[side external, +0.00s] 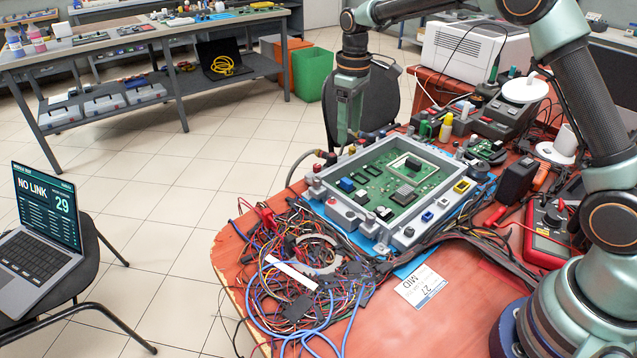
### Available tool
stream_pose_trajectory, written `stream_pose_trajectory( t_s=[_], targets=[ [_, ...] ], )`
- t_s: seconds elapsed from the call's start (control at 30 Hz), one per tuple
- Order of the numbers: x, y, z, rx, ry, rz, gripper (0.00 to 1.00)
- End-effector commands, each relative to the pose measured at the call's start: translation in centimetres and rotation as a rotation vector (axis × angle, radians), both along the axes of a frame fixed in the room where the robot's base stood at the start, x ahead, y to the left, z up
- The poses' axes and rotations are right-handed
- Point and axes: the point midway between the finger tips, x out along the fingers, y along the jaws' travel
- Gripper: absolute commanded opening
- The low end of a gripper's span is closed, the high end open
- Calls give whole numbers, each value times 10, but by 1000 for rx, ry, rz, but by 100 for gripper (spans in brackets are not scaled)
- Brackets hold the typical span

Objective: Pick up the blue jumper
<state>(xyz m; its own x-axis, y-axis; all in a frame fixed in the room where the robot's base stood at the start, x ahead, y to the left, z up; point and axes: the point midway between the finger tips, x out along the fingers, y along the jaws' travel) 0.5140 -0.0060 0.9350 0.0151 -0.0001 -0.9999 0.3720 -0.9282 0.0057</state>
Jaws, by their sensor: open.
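My gripper (343,138) hangs pointing down above the far left edge of a grey frame (408,243). It is open, and I see nothing between its fingers. A green circuit board (430,180) lies inside the frame. A small blue block (346,185) sits on the board's left part, below and in front of my gripper. Another small blue piece (427,216) sits on the frame's near right rim. Both are small in this view, and I cannot tell which is the blue jumper. My gripper touches neither.
A tangle of wires (300,265) covers the red table (395,325) left of the frame. A yellow piece (462,186) sits on the frame's right side. A red multimeter (550,232), cables and tools crowd the right. The front of the table is partly clear.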

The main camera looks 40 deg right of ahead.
Motion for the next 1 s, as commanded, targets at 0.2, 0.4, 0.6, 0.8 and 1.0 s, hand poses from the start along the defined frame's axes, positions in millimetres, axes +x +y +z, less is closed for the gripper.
stream_pose_trajectory(
  t_s=[0.2,0.4,0.6,0.8,1.0],
  targets=[
    [4,0,-21,0,18,12,62],
    [3,0,-54,1,20,12,62],
    [3,0,-77,0,18,12,62],
    [-2,0,-90,0,18,11,62],
    [-10,0,-119,1,20,11,62]
  ],
)
